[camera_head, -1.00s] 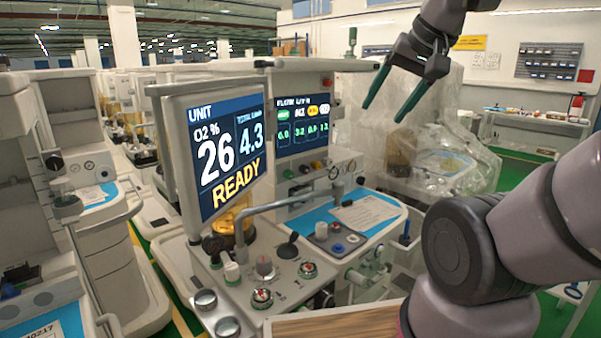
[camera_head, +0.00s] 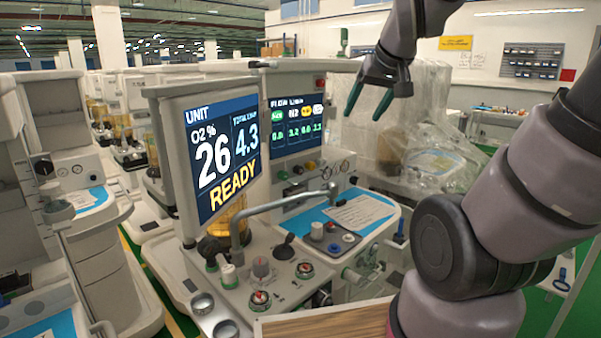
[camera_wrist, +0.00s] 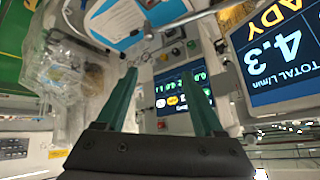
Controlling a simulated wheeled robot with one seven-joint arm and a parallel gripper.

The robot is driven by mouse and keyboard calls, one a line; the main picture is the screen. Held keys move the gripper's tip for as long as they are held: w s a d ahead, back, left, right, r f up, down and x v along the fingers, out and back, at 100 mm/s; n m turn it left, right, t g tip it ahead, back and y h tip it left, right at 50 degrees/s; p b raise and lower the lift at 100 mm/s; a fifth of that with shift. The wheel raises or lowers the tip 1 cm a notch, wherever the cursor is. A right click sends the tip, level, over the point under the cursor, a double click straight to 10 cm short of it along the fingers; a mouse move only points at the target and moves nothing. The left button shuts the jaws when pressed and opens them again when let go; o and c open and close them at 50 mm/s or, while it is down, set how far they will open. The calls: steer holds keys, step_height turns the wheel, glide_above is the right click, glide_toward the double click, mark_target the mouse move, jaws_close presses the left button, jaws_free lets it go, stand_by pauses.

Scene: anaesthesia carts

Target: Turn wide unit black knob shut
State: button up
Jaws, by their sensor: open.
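The wide unit (camera_head: 272,125) stands in the middle, with a large READY screen (camera_head: 223,152) and a flow screen (camera_head: 297,122). A black knob (camera_head: 285,247) stands on its front deck behind red-marked dials. Small dark knobs also sit under the flow screen (camera_head: 283,175); which one the task means I cannot tell. My gripper (camera_head: 368,100) hangs open and empty to the right of the flow screen, above the deck. In the wrist view my gripper (camera_wrist: 158,75) points its two green fingers toward the flow screen (camera_wrist: 183,90), with nothing between them.
A curved grey pipe (camera_head: 270,205) crosses above the deck. A blue work surface (camera_head: 375,212) with a paper lies to its right. A plastic-wrapped unit (camera_head: 425,130) stands behind my gripper. A wooden board (camera_head: 325,322) is at the front. Other carts (camera_head: 75,215) stand left.

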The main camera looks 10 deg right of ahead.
steer(key=w+d+f+n+t, duration=0.1)
steer(key=w+f+n, duration=0.4)
steer(key=w, duration=0.6)
steer(key=n+t+y, duration=0.4)
steer(key=n+t, duration=0.1)
steer(key=n, duration=0.5)
glide_toward(301, 171)
steer(key=x, duration=1)
steer(key=shift+w, duration=0.15)
jaws_close()
